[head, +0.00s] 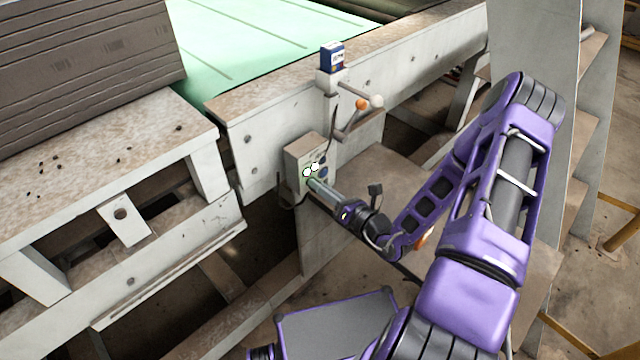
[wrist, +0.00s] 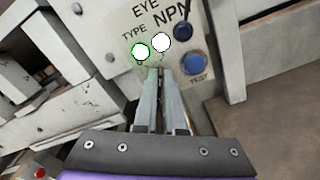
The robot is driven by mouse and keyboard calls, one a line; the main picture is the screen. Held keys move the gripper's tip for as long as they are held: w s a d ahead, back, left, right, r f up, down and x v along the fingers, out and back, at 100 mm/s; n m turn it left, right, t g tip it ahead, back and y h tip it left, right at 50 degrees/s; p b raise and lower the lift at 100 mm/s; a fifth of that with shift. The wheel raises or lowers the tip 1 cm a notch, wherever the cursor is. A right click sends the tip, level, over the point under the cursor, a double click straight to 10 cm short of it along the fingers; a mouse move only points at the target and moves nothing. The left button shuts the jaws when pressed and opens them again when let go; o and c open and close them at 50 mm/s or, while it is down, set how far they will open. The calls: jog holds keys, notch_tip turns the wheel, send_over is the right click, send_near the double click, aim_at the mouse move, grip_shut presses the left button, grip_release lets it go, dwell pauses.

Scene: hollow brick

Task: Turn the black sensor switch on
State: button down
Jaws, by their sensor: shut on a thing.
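The sensor box (head: 308,164) is a pale grey box fixed to the side of the machine frame. Its face (wrist: 120,20) reads "EYE", "TYPE", "NPN" and "TEST" in the wrist view. My gripper (head: 311,183) reaches the face from the lower right. In the wrist view my gripper (wrist: 158,72) has its fingers nearly together against the panel, below two bright white round spots (wrist: 161,42) and left of the blue TEST button (wrist: 193,62). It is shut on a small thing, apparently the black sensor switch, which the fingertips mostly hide.
A dark round knob (wrist: 183,30) sits above the TEST button. Above the box in the head view are a small blue-and-white unit (head: 332,57) and a lever with an orange knob (head: 361,104). A green conveyor bed (head: 230,50) lies behind. Frame beams (head: 60,270) stand at left.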

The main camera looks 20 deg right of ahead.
dwell(0.4)
jog(key=c, duration=1)
grip_release()
jog(key=v, duration=1.7)
jog(key=shift+s, duration=0.2)
jog(key=shift+d, duration=0.1)
